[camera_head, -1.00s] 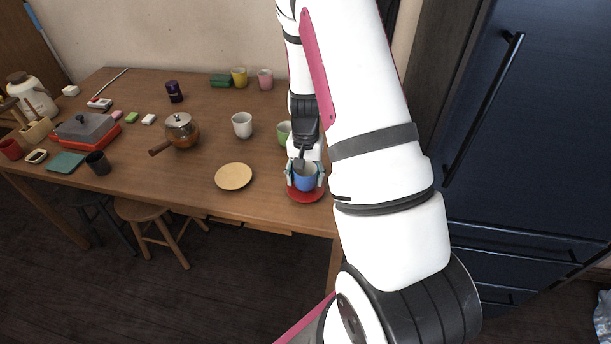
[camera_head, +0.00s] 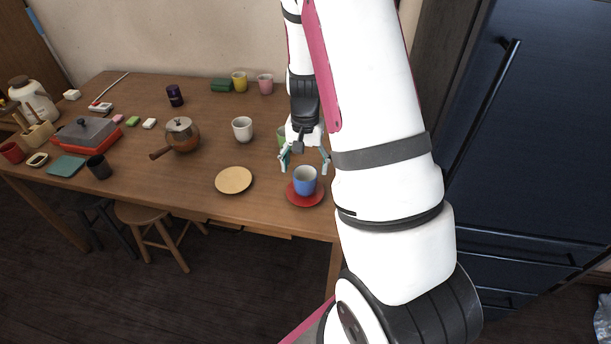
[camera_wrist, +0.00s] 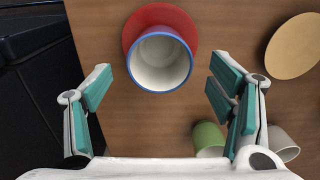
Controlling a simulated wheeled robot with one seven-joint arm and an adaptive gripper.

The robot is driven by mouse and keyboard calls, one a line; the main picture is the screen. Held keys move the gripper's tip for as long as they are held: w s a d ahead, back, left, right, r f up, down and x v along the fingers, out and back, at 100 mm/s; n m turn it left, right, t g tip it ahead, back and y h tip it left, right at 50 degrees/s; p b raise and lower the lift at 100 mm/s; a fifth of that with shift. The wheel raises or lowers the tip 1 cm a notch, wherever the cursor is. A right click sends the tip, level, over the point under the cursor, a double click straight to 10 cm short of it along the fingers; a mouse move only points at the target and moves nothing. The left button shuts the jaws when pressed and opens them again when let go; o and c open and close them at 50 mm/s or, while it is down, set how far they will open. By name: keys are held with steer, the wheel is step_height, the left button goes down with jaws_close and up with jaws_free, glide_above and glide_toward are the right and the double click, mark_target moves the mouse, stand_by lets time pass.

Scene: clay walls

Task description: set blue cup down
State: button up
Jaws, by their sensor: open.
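The blue cup (camera_head: 305,181) stands upright on a red saucer (camera_head: 291,196) near the table's front right edge. In the wrist view I look into the white inside of the blue cup (camera_wrist: 160,62), with the red saucer (camera_wrist: 131,34) showing around its far side. My gripper (camera_head: 304,162) is open and empty, just behind and above the cup. In the wrist view, the fingers of my gripper (camera_wrist: 158,84) are spread wide on both sides, apart from the cup.
A tan plate (camera_head: 234,180) lies left of the saucer. A green cup (camera_head: 282,133), partly hidden by my gripper, and a white cup (camera_head: 242,129) stand behind. A brown pot (camera_head: 183,136) is farther left. A dark cabinet (camera_head: 530,130) stands at the right.

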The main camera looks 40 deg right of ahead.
steer(key=s+a+r+n+t, duration=0.1)
steer(key=s+a+r+n, duration=0.25)
steer(key=a+r, duration=0.55)
steer(key=s+a+r+n+t, duration=0.15)
steer(key=s+a+r, duration=0.35)
steer(key=r, duration=0.8)
steer(key=s+a+r+n, duration=0.2)
steer(key=s, duration=0.5)
steer(key=s+a+r+n, duration=0.2)
steer(key=s+a+n, duration=0.1)
steer(key=s, duration=0.4)
steer(key=shift+a+t, duration=0.35)
steer(key=shift+r, duration=0.1)
